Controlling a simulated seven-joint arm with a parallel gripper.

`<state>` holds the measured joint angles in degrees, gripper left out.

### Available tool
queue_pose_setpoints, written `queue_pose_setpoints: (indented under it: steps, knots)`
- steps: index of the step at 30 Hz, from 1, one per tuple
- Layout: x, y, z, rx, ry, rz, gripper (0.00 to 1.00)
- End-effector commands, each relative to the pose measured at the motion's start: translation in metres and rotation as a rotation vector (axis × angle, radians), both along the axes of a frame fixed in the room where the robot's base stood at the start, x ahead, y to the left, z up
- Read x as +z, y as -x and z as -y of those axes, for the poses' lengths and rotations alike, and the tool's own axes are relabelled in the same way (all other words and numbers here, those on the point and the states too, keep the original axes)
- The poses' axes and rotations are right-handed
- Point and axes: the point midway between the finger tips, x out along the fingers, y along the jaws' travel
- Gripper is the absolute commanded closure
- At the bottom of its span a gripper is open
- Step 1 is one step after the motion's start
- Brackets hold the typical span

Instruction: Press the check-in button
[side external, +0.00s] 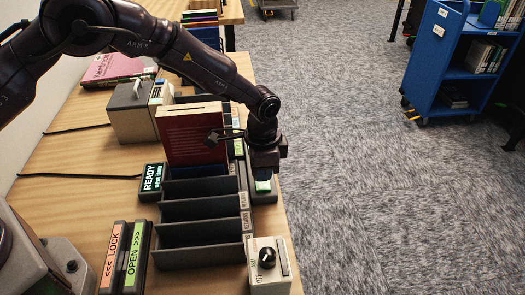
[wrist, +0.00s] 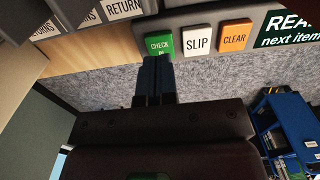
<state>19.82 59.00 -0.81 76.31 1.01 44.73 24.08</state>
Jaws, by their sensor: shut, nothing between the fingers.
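The green check-in button (wrist: 159,44) is at the top of the wrist view, beside a white SLIP button (wrist: 197,40) and an orange CLEAR button (wrist: 235,36) on a dark panel. My gripper (wrist: 154,62) is shut and empty, with its fingertips at the button's lower edge and covering part of its label.
A red book (side external: 191,135) stands upright at the dark slotted sorter (side external: 200,210). A READY display (side external: 152,181) is left of the slots. LOCK (side external: 112,255) and OPEN (side external: 136,255) bars and a knob box (side external: 268,277) are nearer. A blue cart (side external: 455,62) stands on the carpet.

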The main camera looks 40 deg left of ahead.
Motion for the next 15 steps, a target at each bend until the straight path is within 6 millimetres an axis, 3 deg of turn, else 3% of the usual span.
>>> queue_pose_setpoints:
  steps: [6, 15]
  knots:
    - [-0.02, 0.0, 0.0, 0.0, 0.0, 0.0, 1.0]
    - [-0.022, 0.0, 0.0, 0.001, 0.001, 0.001, 1.0]
